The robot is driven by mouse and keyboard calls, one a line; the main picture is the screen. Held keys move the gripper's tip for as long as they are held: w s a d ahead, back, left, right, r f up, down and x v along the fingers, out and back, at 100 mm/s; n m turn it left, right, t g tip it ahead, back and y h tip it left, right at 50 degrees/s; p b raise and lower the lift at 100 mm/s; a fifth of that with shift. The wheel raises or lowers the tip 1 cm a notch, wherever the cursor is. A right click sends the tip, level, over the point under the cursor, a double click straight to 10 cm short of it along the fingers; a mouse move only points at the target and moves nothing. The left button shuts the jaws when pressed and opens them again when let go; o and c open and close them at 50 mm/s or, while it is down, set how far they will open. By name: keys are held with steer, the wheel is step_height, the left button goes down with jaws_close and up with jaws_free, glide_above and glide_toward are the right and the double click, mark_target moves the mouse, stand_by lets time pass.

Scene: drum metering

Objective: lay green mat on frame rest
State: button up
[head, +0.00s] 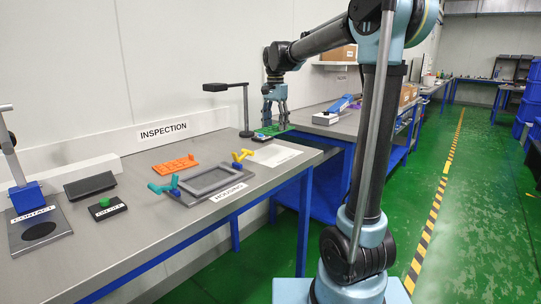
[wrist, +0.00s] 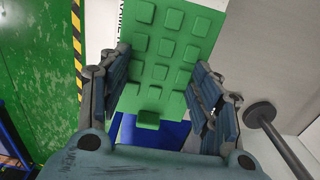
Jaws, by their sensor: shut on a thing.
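The green mat (wrist: 165,50), a flat sheet with rows of raised square pads, lies between the fingers of my gripper (wrist: 160,95) in the wrist view. My gripper is shut on it. In the head view my gripper (head: 275,103) is above the back part of the bench, and a narrow green strip of the mat (head: 284,118) shows under the fingers. A grey rectangular frame (head: 186,184), which looks like the frame rest, lies on the bench behind the HOUSING label. It is in front and to the left of my gripper, apart from it, and its middle looks empty.
A dark lamp stand (head: 245,110) rises close left of my gripper. A blue piece (wrist: 150,132) shows beyond the mat.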

mark_target(273, 154)
steer(key=shift+a, duration=0.35)
steer(key=shift+f, duration=0.1)
step_height(273, 154, down, 10)
steer(key=shift+r, duration=0.1)
stand_by(0.4)
steer(key=o, duration=1.1)
steer(key=shift+o, duration=0.2)
step_height(273, 154, up, 12)
steer(key=shift+s+r, duration=0.1)
